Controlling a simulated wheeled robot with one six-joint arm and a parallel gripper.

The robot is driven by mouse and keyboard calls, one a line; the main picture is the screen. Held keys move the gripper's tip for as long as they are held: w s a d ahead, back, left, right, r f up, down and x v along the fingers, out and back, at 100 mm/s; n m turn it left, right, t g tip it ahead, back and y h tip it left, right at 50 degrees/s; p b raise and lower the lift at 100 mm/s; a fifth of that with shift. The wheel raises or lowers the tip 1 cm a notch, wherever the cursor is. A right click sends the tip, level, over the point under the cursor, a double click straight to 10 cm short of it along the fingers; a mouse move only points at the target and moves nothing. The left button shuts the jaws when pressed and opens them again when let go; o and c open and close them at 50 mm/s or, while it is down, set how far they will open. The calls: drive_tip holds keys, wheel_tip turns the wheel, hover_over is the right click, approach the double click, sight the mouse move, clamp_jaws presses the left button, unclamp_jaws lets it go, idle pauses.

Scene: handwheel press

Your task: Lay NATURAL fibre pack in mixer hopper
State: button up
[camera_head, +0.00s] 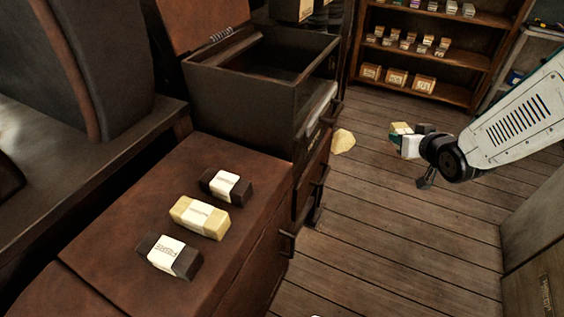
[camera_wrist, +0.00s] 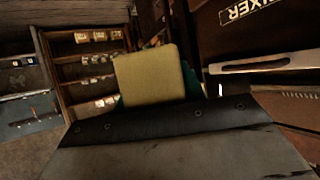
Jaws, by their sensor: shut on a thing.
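My gripper (camera_head: 408,143) is held out over the floor at the right of the head view, to the right of the mixer hopper and apart from it. It is shut on a pale yellow pack (camera_head: 400,128), which also shows as a plain tan block in the wrist view (camera_wrist: 152,76). No lettering on the held pack can be read. The mixer hopper (camera_head: 240,110) is a dark box with an open top and a raised brown lid. In the wrist view the mixer's lettered dark side (camera_wrist: 245,38) is at upper right.
On the brown bench top (camera_head: 140,200) lie a dark pack (camera_head: 218,187), a pale yellow pack (camera_head: 186,215) and another dark pack (camera_head: 186,264), all with white bands. A yellowish piece (camera_head: 343,140) lies on the floor. Shelves with small boxes (camera_head: 440,60) stand behind.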

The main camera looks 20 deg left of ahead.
drive_tip(key=s+a+r+n+g+y, duration=0.2)
drive_tip(key=s+a+n+g, duration=0.3)
drive_tip(key=s+a, duration=0.4)
drive_tip(key=s+a+r+n+g+y, duration=0.3)
drive_tip(key=s+a+n, duration=0.3)
drive_tip(key=s+a, duration=0.3)
drive_tip(key=shift+s+r+g+y, duration=0.35)
drive_tip(key=shift+s+g+y, duration=0.35)
drive_tip(key=shift+s+g, duration=0.15)
drive_tip(key=shift+w, duration=0.1)
hover_over(248, 167)
drive_tip(key=d, duration=0.2)
drive_tip(key=shift+w+a+f, duration=0.1)
drive_tip(key=shift+f, duration=0.6)
drive_tip(key=shift+a, duration=0.8)
wheel_tip(248, 167, down, 3)
drive_tip(key=shift+a+r, duration=0.1)
drive_tip(key=shift+r, duration=0.1)
drive_tip(key=shift+f, duration=0.3)
